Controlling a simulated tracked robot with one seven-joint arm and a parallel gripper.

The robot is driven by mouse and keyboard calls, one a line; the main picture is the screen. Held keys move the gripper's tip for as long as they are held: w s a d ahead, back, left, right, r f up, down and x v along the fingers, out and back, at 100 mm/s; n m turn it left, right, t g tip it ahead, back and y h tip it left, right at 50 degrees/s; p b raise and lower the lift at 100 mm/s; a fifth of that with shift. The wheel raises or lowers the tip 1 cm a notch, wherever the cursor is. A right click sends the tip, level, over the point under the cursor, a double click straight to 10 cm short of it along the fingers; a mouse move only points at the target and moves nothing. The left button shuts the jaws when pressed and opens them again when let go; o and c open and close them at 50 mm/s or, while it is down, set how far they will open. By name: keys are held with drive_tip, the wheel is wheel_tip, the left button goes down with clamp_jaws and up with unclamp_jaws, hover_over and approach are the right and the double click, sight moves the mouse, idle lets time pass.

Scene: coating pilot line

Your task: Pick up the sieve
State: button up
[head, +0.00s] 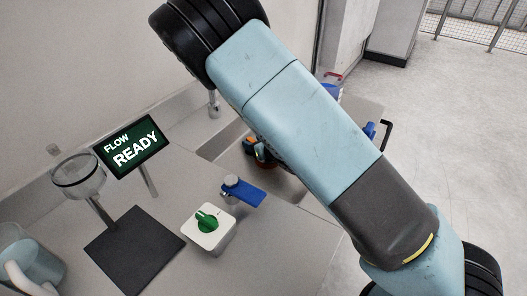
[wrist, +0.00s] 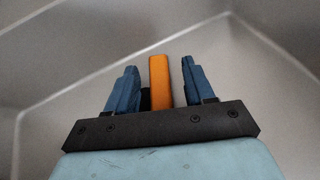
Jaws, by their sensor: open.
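In the wrist view an orange bar (wrist: 160,82), seemingly the sieve's handle, stands between the two blue fingers of my gripper (wrist: 160,72). The fingers are open, with a gap on each side of the bar. A small dark part shows beside the bar's left edge. In the head view a small orange and dark thing (head: 262,156) shows at the sink basin, mostly hidden behind my arm. The rest of the sieve is hidden, so I cannot tell its shape.
Grey basin walls (wrist: 52,70) surround my gripper. On the counter are a green knob on a white box (head: 208,226), a blue lever (head: 243,193), a black mat (head: 133,250), a screen reading FLOW READY (head: 131,147) and a clear bowl (head: 80,177). A tap (head: 213,104) stands behind the basin.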

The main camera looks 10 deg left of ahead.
clamp_jaws()
idle(0.5)
drive_tip(key=shift+r, duration=0.1)
